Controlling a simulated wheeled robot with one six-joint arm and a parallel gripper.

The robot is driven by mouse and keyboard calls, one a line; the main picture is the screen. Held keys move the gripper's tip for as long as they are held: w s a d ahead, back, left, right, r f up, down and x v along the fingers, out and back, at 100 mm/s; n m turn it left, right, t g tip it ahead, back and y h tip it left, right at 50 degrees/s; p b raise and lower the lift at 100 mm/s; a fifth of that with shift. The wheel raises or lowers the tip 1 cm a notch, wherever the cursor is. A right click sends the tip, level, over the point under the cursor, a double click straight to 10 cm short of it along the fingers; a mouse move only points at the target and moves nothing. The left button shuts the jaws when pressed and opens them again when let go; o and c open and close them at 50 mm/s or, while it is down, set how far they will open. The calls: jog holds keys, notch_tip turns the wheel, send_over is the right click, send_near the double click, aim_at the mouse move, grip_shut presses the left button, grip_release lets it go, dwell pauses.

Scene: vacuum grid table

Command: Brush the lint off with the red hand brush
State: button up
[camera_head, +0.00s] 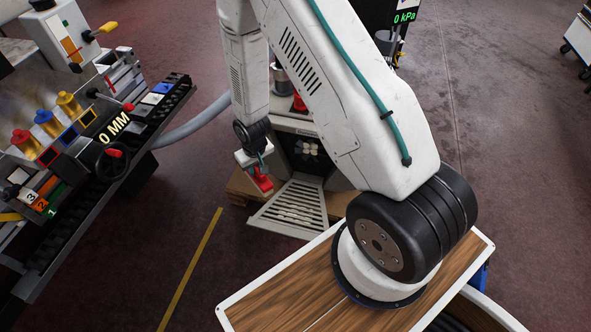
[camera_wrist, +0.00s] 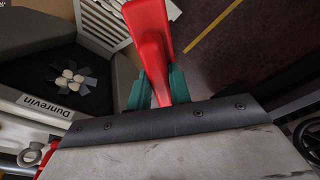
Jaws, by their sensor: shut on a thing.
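The red hand brush (camera_head: 262,184) hangs in my gripper (camera_head: 256,168) at the middle of the head view, left of a grey machine. In the wrist view the red brush (camera_wrist: 151,38) stands out between the teal fingers of my gripper (camera_wrist: 160,88), which are shut on it. Its bristles do not show clearly. A slatted grey panel (camera_head: 293,207) juts from the machine's front, to the right of and lower than the brush in the head view. A fan (camera_wrist: 72,77) sits in the machine's dark recess. I cannot make out any lint.
The machine (camera_head: 337,173) stands on a wooden pallet (camera_head: 238,183). A bench with coloured knobs and a "0 MM" display (camera_head: 115,128) is at the left. A grey hose (camera_head: 195,122) runs behind. The floor around the yellow stripe (camera_head: 190,270) is open.

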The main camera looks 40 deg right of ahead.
aim_at(268, 193)
jog(key=shift+d, duration=0.5)
jog(key=shift+f+g, duration=0.1)
jog(key=shift+g, duration=0.2)
jog(key=s+f+g, duration=0.1)
jog(key=s+f, duration=0.1)
jog(key=f, duration=0.1)
jog(key=s+f+n+g, duration=0.1)
jog(key=f, duration=0.1)
jog(key=s+f+g, duration=0.1)
jog(key=s+f, duration=0.1)
jog(key=f, duration=0.1)
jog(key=shift+s+a+f+n, duration=0.3)
jog(key=s+d+f+n+g+h, duration=0.35)
jog(key=s+f+n, duration=0.25)
jog(key=s+f, duration=0.35)
jog(key=d+f+n+t+h, duration=0.4)
jog(key=d+f+n+h, duration=0.3)
jog(key=d, duration=0.4)
jog(key=w+d+r+n+t+h, duration=0.1)
jog(key=w+n+t, duration=0.4)
jog(key=w, duration=0.5)
jog(key=w+d+r+n+t+h, duration=0.1)
jog(key=w+d+r+n+t, duration=0.2)
jog(key=w+n+t, duration=0.3)
jog(key=shift+w+d+r+t, duration=0.4)
jog(key=shift+w+d, duration=0.15)
jog(key=shift+w, duration=2.2)
